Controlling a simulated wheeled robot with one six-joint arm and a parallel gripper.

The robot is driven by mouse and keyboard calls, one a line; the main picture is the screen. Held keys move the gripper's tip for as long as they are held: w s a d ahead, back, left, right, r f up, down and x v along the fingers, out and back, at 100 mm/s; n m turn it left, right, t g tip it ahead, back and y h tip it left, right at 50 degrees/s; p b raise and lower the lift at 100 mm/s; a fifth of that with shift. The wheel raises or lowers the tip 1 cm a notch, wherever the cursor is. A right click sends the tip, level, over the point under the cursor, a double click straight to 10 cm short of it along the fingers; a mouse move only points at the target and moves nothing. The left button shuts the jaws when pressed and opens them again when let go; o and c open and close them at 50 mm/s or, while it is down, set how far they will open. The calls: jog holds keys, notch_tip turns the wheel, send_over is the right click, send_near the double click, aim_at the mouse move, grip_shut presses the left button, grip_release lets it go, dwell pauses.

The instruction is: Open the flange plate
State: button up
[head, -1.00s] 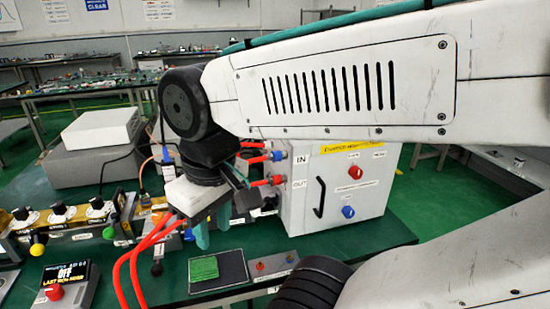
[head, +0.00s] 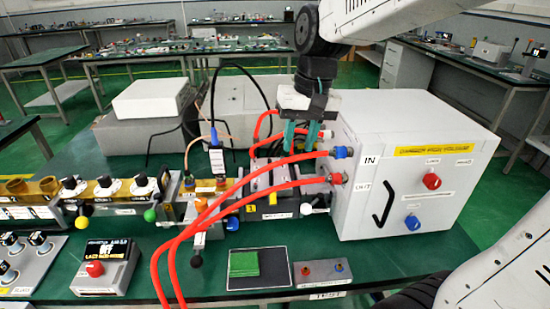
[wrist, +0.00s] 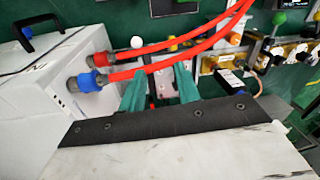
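My gripper (head: 300,138) is open, its two teal fingers pointing down just left of the white high-voltage box (head: 425,165). In the wrist view my gripper (wrist: 160,84) shows a clear gap between the fingers, with nothing held. Below it, at the box end of the brass waveguide line, is a grey block with pale upright plates (head: 262,183). Part of this block shows between the fingers in the wrist view (wrist: 166,88). I cannot tell which plate is the flange plate, or whether the fingers touch it. Red hoses partly hide it.
Two red hoses (head: 250,175) run from the IN and OUT ports across the block to the front. A black pad with a green block (head: 244,264) and a control box (head: 104,265) lie in front. Grey instruments (head: 150,120) stand behind.

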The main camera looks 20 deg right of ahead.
jog(key=m, duration=0.1)
send_near(271, 165)
jog(key=shift+y, duration=0.3)
jog(key=f, duration=0.5)
jog(key=a+f, duration=0.1)
jog(key=f, duration=0.1)
jog(key=shift+w+f, duration=0.2)
jog(key=shift+f, duration=0.15)
grip_shut()
